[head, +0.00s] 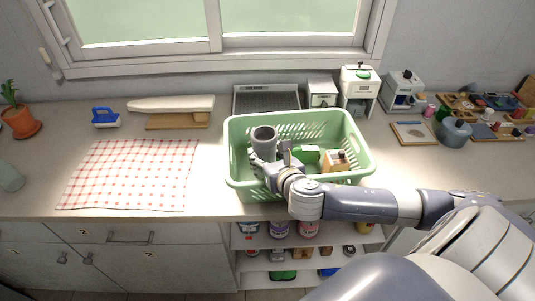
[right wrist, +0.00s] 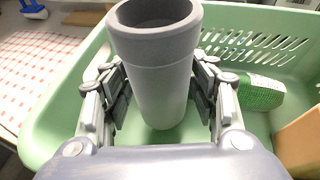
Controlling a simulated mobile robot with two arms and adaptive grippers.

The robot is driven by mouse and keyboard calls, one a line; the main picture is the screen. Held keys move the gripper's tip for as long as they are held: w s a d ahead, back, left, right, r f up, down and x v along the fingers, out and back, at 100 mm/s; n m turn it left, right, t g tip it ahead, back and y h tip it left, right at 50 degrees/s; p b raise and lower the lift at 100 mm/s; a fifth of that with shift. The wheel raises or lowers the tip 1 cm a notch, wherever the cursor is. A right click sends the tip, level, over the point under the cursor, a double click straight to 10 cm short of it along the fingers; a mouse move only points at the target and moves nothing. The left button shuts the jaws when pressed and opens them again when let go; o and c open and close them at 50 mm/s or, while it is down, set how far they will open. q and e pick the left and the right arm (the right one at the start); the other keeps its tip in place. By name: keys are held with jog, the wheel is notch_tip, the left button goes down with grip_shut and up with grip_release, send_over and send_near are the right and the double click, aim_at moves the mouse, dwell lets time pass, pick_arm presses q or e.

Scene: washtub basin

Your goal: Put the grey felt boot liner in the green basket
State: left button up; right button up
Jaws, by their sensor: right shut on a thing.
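The grey felt boot liner (head: 264,143) is an upright, open-topped grey tube at the left part of the green basket (head: 238,135). It also shows large in the right wrist view (right wrist: 163,75). My right gripper (right wrist: 160,88) is shut on the liner, with one finger on each side of it. The liner's lower end is within the basket walls, over the green floor; I cannot tell whether it touches the floor. My left gripper is not in view.
A checked cloth (head: 130,175) lies to the left. Behind the basket are a grey drying rack (head: 266,98) and white appliances (head: 359,88). Small items crowd the far right of the counter.

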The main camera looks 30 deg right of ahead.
jog(key=shift+f, duration=0.2)
jog(key=o, duration=1.1)
jog(key=shift+s, duration=0.1)
jog(key=shift+f, duration=0.1)
